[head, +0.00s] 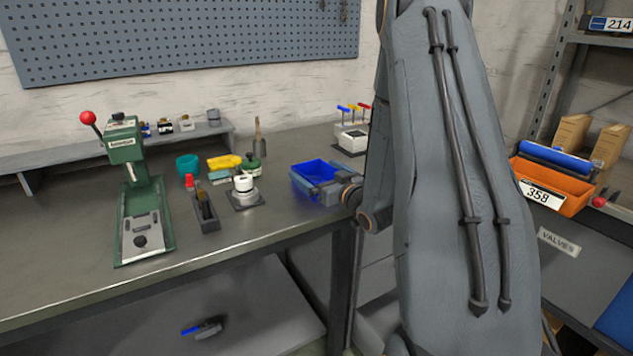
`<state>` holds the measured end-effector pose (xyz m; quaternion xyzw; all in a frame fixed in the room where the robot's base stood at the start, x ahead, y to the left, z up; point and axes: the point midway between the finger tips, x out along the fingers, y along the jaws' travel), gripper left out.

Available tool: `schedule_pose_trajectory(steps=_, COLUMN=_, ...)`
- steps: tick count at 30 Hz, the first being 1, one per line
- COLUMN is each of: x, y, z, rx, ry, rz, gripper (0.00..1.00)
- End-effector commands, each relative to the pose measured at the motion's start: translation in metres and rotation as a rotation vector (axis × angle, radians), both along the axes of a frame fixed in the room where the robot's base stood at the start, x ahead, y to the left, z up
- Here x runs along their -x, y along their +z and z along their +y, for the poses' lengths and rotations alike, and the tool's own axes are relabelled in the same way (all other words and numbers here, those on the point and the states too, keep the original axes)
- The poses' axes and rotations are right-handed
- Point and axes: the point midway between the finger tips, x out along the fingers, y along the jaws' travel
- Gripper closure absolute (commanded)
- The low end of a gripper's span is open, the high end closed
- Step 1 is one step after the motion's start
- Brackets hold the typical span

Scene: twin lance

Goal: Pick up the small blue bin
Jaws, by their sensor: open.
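The small blue bin (308,171) stands on the grey metal workbench (280,218), near its right end. My gripper (316,187) is at the bin's front right side and hides part of it. My gripper is open. Its fingers are small in the head view, and I cannot tell whether they touch the bin or sit around its wall. My forearm and wrist come in from the right and hide the bench's right end.
A green press (140,190) with a red knob stands at the left. A white-capped device (244,190) and a dark holder (205,212) are left of the bin. A white box with coloured handles (352,137) is behind it. An orange bin (560,178) is at the right.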

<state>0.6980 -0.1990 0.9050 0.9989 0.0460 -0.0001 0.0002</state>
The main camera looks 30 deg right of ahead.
Motion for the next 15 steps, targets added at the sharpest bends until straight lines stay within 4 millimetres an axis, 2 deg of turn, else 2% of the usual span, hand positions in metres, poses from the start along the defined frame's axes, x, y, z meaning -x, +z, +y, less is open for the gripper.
schedule_pose_trajectory(steps=8, x=-0.0035, y=-0.0003, z=0.0014, rx=-0.001, ry=0.001, rz=0.0, gripper=0.0)
schedule_pose_trajectory(steps=15, x=-0.0034, y=-0.0003, z=0.0015, rx=-0.001, ry=0.001, rz=0.0, gripper=0.41)
